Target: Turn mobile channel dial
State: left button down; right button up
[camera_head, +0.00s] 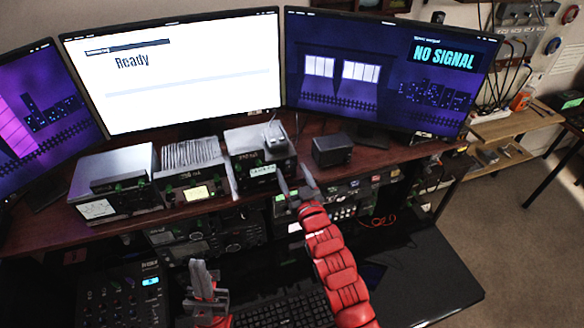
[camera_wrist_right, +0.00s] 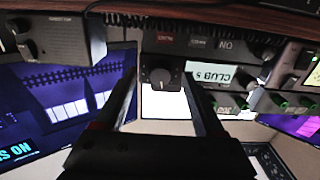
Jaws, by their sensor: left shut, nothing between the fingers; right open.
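The mobile radio (camera_head: 262,169) is a small dark box with a lit display, on the desk shelf below the monitors. Its display (camera_wrist_right: 210,73) shows upside down in the right wrist view. The black channel dial (camera_wrist_right: 160,71), with a pale pointer mark, is beside the display. My right gripper (camera_head: 294,179) is open at the radio's right front. In the right wrist view its fingers (camera_wrist_right: 162,88) stand on either side of the dial, with gaps visible; I cannot tell how far they reach over it. My left gripper (camera_head: 203,279) is shut and empty above the lower desk.
Other radios (camera_head: 112,184) stand left of the mobile radio. A small black speaker box (camera_head: 332,151) is to its right. Lower down are rack panels (camera_head: 350,193), a mixer (camera_head: 122,296) and a keyboard (camera_head: 285,311). The right monitor (camera_head: 385,70) reads "NO SIGNAL".

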jog(key=shift+w+a, duration=0.15)
jog(key=shift+w, duration=0.1)
jog(key=shift+c, duration=0.2)
grip_shut()
jog(key=shift+b, duration=0.45)
jog(key=n+b, duration=0.2)
jog(key=b, duration=0.2)
jog(key=n+b, duration=0.3)
jog(key=shift+f+n+b, duration=0.2)
jog(key=shift+n+b, duration=0.1)
jog(key=shift+b, duration=0.05)
jog(key=n+b, duration=0.1)
jog(key=n, duration=0.1)
jog(key=shift+r+n+b, duration=0.1)
jog(key=shift+n+b, duration=0.2)
jog(key=shift+b, duration=0.05)
jog(key=shift+r+n+b, duration=0.15)
jog(key=shift+n+b, duration=0.5)
jog(key=shift+n, duration=1.15)
